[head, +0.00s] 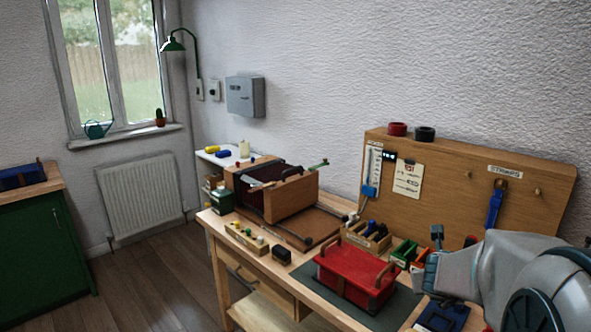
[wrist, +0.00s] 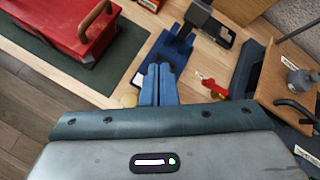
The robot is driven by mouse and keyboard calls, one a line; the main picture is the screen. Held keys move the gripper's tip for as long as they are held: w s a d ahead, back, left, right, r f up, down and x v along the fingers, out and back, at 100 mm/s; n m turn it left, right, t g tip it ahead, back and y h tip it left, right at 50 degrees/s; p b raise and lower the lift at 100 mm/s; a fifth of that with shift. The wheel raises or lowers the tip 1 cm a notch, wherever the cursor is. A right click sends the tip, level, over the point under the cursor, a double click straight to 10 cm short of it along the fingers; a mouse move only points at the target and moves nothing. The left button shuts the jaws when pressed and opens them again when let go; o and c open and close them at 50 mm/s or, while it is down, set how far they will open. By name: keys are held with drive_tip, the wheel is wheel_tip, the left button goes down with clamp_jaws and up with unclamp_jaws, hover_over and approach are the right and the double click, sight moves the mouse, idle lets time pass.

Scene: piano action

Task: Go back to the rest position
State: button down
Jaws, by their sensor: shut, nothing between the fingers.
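My gripper shows in the wrist view (wrist: 160,72), with its two blue fingers together and nothing between them. It is above the wooden workbench (head: 215,222), and a blue base with a dark upright piece (wrist: 180,42) lies beyond the fingertips. In the head view my grey arm fills the lower right, and the gripper end there is partly hidden behind it. A red box with a brown handle (head: 352,268) stands on a dark green mat (head: 395,308), left of my arm. The red box also shows at the upper left of the wrist view (wrist: 68,25).
A wooden pegboard (head: 450,190) with a blue tool (head: 495,205) stands behind my arm. A wooden piano action model (head: 290,198) and small trays (head: 248,238) occupy the bench's left part. A wooden stand (wrist: 285,85) is close on the right in the wrist view. The floor at left is clear.

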drive_tip(key=s+a+r+n+y, duration=0.2)
drive_tip(key=a+n+y, duration=0.2)
drive_tip(key=a+n, duration=0.5)
drive_tip(key=s+a+r+n+y, duration=0.1)
drive_tip(key=s+a+n+y, duration=0.15)
drive_tip(key=a+n, duration=0.7)
drive_tip(key=s+f+n+g, duration=0.2)
drive_tip(key=s+n, duration=0.5)
drive_tip(key=n, duration=0.2)
drive_tip(key=s+f+n+g+h, duration=0.1)
drive_tip(key=s+f+n+g, duration=0.1)
drive_tip(key=s+n, duration=0.6)
drive_tip(key=shift+n+g, duration=0.8)
drive_tip(key=shift+n, duration=0.25)
drive_tip(key=shift+s, duration=0.1)
